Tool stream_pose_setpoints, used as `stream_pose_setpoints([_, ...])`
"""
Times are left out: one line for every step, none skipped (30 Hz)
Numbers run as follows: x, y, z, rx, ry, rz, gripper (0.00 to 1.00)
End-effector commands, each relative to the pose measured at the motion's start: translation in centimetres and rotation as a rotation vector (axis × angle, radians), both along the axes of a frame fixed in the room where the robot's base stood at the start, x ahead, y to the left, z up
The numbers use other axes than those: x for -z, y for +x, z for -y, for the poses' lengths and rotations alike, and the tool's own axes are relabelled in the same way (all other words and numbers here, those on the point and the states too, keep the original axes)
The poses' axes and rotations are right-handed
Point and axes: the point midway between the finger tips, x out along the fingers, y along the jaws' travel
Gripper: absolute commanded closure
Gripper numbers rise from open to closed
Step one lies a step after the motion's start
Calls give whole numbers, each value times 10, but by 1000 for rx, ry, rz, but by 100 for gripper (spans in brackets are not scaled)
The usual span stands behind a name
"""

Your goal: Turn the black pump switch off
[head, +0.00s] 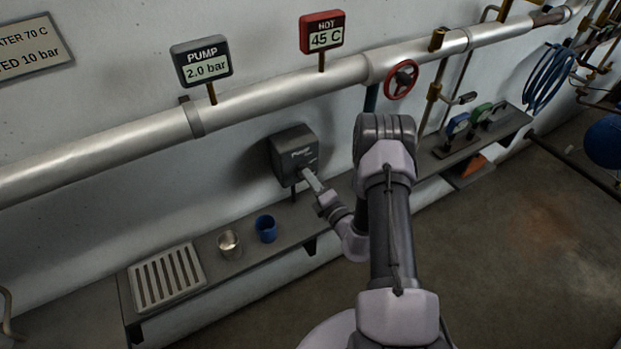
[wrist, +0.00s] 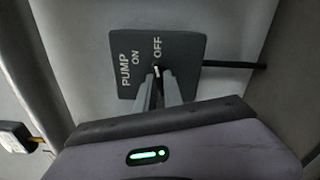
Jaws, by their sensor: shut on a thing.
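The dark pump box (head: 292,150) is mounted at the wall above the shelf, left of my arm in the head view. In the wrist view its face (wrist: 185,60) carries the words PUMP, ON and OFF. My gripper (head: 314,181) reaches the lower right of the box's front. In the wrist view the two fingers (wrist: 157,82) are close together, shut on the black pump switch just below the word OFF. A small white mark shows between the fingertips. The fingers hide most of the switch, so I cannot tell its exact position.
A PUMP gauge sign (head: 202,64) reads 2.0 bar, and a red HOT sign (head: 322,35) reads 45 C. A thick pipe (head: 270,100) with a red handwheel (head: 401,79) runs above. A blue cup (head: 266,228), metal cup (head: 229,243) and slotted tray (head: 166,278) stand on the shelf.

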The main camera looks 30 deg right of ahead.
Motion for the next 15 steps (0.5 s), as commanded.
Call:
stream_pose_setpoints([-2, 1, 1, 1, 31, 2, 100])
stream_pose_setpoints([-2, 1, 1, 1, 53, 2, 100])
stream_pose_setpoints([-2, 1, 1, 1, 80, 1, 100])
stream_pose_setpoints([-2, 1, 1, 1, 99, 0, 100])
stream_pose_setpoints([-2, 1, 1, 1, 118, 0, 100])
stream_pose_setpoints([-2, 1, 1, 1, 140, 0, 100])
stream_pose_setpoints([-2, 1, 1, 1, 155, -1, 100])
stream_pose_setpoints([-2, 1, 1, 1, 170, -2, 100])
stream_pose_setpoints([-2, 1, 1, 1, 188, -2, 100])
stream_pose_setpoints([-2, 1, 1, 1, 201, -3, 100])
stream_pose_setpoints([-2, 1, 1, 1, 212, -3, 100])
stream_pose_setpoints([-2, 1, 1, 1, 225, -3, 100])
stream_pose_setpoints([-2, 1, 1, 1, 235, -4, 100])
stream_pose_setpoints([-2, 1, 1, 1, 242, -4, 100])
stream_pose_setpoints([-2, 1, 1, 1, 251, -4, 100])
